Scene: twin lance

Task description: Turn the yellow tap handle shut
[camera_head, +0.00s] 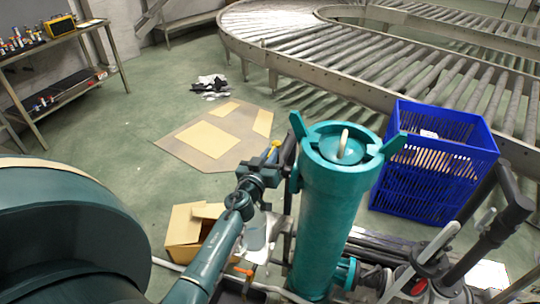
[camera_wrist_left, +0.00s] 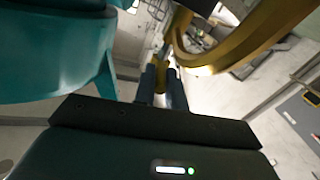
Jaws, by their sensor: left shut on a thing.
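The yellow tap handle (camera_head: 273,147) shows as a small yellow piece beside the upper left of the teal cylinder. My left gripper (camera_head: 268,163) is at it, just left of the cylinder. In the left wrist view, the gripper's two dark fingers (camera_wrist_left: 162,84) are close together with a yellow part (camera_wrist_left: 161,60) between their tips. A large curved yellow part (camera_wrist_left: 235,50) passes at the upper right; I cannot tell whether it belongs to the handle. Most of the handle is hidden by the gripper. My right gripper is not in view.
The teal cylinder (camera_head: 328,215) with pointed lugs stands close to the left gripper. A blue crate (camera_head: 425,190) is to its right, and an open cardboard box (camera_head: 184,232) on the floor to its left. A roller conveyor (camera_head: 350,55) runs behind. Open floor lies at left.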

